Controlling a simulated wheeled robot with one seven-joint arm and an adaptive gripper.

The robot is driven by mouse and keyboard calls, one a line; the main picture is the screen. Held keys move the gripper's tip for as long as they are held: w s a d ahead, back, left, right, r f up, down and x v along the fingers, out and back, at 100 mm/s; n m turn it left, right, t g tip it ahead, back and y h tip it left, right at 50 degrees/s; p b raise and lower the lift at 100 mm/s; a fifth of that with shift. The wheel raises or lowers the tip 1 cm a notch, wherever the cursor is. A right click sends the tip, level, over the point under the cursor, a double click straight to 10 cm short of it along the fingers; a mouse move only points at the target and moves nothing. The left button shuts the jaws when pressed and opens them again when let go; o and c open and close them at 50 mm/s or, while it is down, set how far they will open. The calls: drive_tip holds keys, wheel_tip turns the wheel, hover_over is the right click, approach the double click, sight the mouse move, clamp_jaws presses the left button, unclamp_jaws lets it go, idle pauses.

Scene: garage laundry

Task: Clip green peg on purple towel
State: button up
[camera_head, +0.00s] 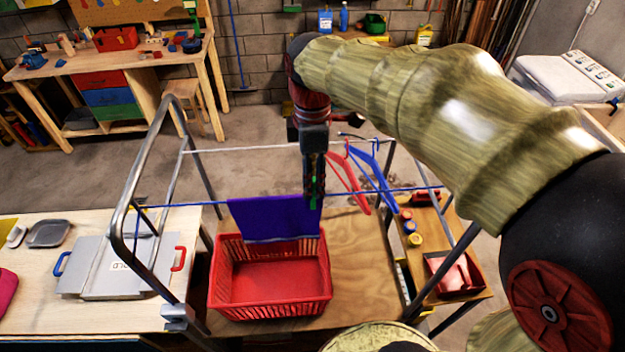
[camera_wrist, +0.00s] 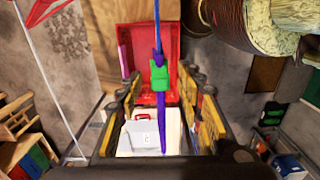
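The purple towel (camera_head: 275,220) hangs over the blue line of the drying rack, above a red basket. In the wrist view the towel (camera_wrist: 162,122) shows nearly edge-on as a narrow purple strip. The green peg (camera_wrist: 160,76) sits at the line by the near end of that strip, between my fingers. It appears to be on the towel's edge, but its jaws are not clear. My gripper (camera_head: 314,190) points down at the towel's right end. In the wrist view its fingers stand apart, with gaps on both sides of the peg.
The red basket (camera_head: 219,292) stands on a wooden top below the towel. Red hangers (camera_head: 344,175) and blue hangers (camera_head: 376,180) hang close right of my gripper. The rack's metal frame (camera_head: 125,205) rises at the left. A grey folding board (camera_head: 95,285) lies on the left table.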

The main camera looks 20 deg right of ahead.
wheel_tip(320, 180, up, 11)
drive_tip(key=s+f+m+t, duration=0.6)
drive_tip(key=s+f+m, duration=0.4)
drive_tip(key=s+m, duration=0.4)
wheel_tip(320, 180, down, 26)
drive_tip(key=b, duration=2.6)
drive_tip(key=shift+w+a, duration=0.15)
drive_tip(key=shift+a, duration=0.2)
drive_tip(key=shift+r, duration=0.15)
